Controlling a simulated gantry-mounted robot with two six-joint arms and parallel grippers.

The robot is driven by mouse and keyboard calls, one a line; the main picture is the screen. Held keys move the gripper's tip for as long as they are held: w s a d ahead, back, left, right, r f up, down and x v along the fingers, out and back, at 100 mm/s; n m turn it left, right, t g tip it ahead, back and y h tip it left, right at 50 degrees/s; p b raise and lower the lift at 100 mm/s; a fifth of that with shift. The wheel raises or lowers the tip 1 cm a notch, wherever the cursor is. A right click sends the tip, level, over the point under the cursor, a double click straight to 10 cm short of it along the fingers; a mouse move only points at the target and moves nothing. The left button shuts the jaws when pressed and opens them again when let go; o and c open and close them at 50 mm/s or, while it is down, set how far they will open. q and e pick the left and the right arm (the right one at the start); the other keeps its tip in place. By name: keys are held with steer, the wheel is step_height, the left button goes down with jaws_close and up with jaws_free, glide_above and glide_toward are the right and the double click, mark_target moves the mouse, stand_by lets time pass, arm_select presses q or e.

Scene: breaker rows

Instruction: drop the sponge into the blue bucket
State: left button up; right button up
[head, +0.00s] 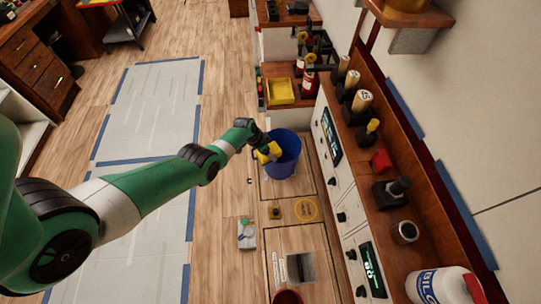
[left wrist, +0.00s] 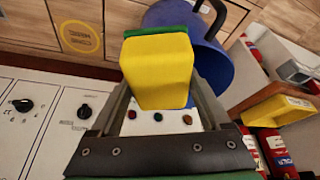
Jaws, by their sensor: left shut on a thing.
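The yellow sponge (head: 268,153) has a green layer, seen in the left wrist view (left wrist: 158,72). My left gripper (head: 262,147) is shut on it, with a finger on each side of it in the left wrist view (left wrist: 162,90). The blue bucket (head: 289,143) stands upright on the floor, open side up. In the head view the sponge overlaps the left part of the bucket's opening. In the left wrist view the bucket (left wrist: 219,67) is behind the sponge, which hides part of it. My right gripper is not in view.
A wooden counter (head: 402,215) with knobbed panels runs along the right. A yellow tray (head: 282,91) and red extinguishers (head: 308,84) stand beyond the bucket. A small white and green item (head: 246,233) lies on the floor. Taped floor sheets (head: 150,110) lie to the left.

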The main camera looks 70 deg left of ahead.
arm_select(q)
steer(key=shift+s+d+f, duration=0.1)
steer(key=shift+f, duration=0.15)
steer(key=shift+r, duration=0.1)
steer(key=shift+f, duration=0.45)
steer(key=o, duration=1.3)
steer(key=shift+r, duration=0.1)
steer(key=p+v, duration=0.4)
steer(key=p, duration=0.1)
steer(key=p+v, duration=0.8)
steer(key=p, duration=0.1)
steer(key=shift+r+p, duration=0.25)
steer(key=shift+p, duration=0.05)
steer(key=shift+r+p, duration=0.2)
steer(key=shift+p, duration=0.1)
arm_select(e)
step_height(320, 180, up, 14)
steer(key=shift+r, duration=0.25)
arm_select(q)
steer(key=shift+f, duration=0.1)
